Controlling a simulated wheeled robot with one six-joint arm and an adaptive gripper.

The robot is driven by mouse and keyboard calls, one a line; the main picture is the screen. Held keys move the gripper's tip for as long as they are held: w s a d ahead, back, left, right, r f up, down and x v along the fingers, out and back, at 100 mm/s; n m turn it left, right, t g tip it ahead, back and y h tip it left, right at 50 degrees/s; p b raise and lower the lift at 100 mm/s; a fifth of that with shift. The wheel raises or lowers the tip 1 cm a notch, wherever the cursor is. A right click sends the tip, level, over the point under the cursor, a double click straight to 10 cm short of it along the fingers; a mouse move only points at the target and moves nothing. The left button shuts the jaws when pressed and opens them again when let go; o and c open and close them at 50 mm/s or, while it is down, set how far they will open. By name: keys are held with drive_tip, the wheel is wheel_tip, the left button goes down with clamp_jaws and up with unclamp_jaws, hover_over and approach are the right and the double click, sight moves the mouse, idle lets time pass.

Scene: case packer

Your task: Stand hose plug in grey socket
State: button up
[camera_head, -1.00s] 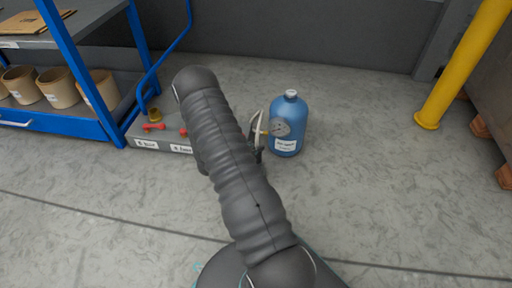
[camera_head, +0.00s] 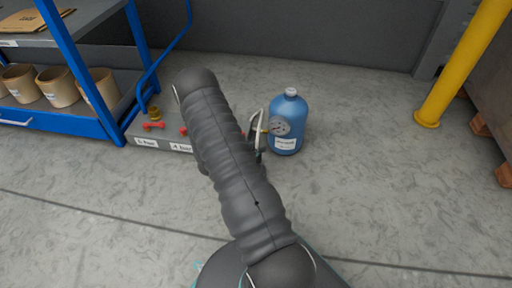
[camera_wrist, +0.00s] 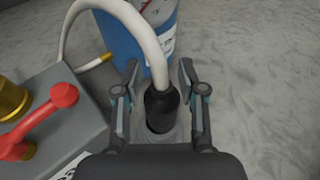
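The hose plug (camera_wrist: 162,108) is a black cylinder with a white hose (camera_wrist: 148,40) arching from its top. It sits between the fingers of my gripper (camera_wrist: 158,76) in the wrist view. Gaps show on both sides of the plug, so the fingers look open around it. A grey rounded part (camera_wrist: 163,136) lies at the plug's lower end; I cannot tell if it is the grey socket or how far the plug is in. In the head view my arm hides most of the gripper and plug; part of the hose (camera_head: 262,120) shows beside the blue bottle.
A low grey block (camera_head: 145,131) with red handles (camera_head: 153,126) and a brass fitting (camera_head: 154,113) is at the left. A blue rack (camera_head: 118,130) stands beyond it.

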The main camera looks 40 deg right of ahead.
drive_tip(key=shift+a, duration=0.1)
drive_tip(key=v, duration=1.2)
idle(0.4)
drive_tip(key=s+a+f+m+g+y, duration=0.2)
drive_tip(key=s+m+g, duration=0.1)
drive_tip(key=s, duration=0.4)
drive_tip(key=s+a+r+m+g+y+p, duration=0.1)
drive_tip(key=s+a+r+m+g+y, duration=0.25)
drive_tip(key=r+m, duration=0.2)
drive_tip(key=s+a+r+m+t+y+p, duration=0.3)
drive_tip(key=s+a+r+t, duration=0.1)
drive_tip(key=r, duration=1)
drive_tip(key=s+a+r+m+t+y+p, duration=0.3)
drive_tip(key=a+r+t, duration=0.1)
drive_tip(key=r, duration=1.1)
drive_tip(key=s+a+r+m+t+y+p, duration=0.3)
drive_tip(key=a+r, duration=0.3)
drive_tip(key=r, duration=0.9)
drive_tip(key=shift+s+r+t+y+p, duration=0.2)
drive_tip(key=shift+s+t+y+p, duration=0.2)
drive_tip(key=shift+s+t, duration=0.45)
